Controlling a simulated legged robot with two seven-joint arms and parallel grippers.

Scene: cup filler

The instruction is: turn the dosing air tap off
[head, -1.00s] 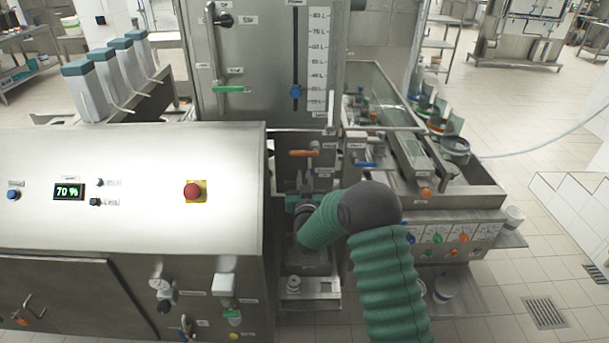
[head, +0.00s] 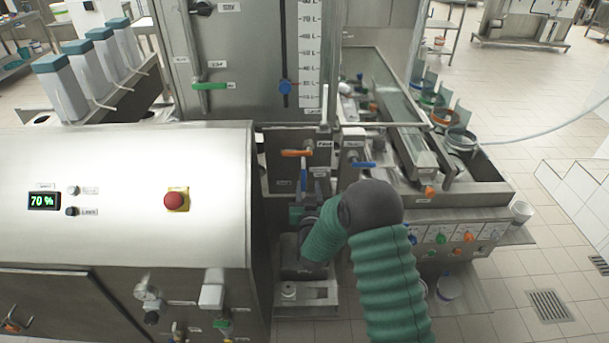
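The small labels are too blurred to read, so I cannot tell for sure which tap is the dosing air tap. A tap with an orange handle (head: 297,153) lying level is in the middle of the head view, between the control cabinet and the filler. A tap with a blue handle (head: 365,164), also level, is to its right. My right gripper (head: 304,196) is just below the orange handle, reaching into the gap, and looks apart from it. My own forearm and the dark fittings partly hide its fingers, so their opening is unclear. My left gripper is out of view.
The steel control cabinet (head: 115,180) with a red button (head: 176,200) and a 70 % display (head: 44,201) stands left. The tank (head: 245,60) with a green-handled valve (head: 210,86) stands behind. A filler trough (head: 455,195) is right of my arm.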

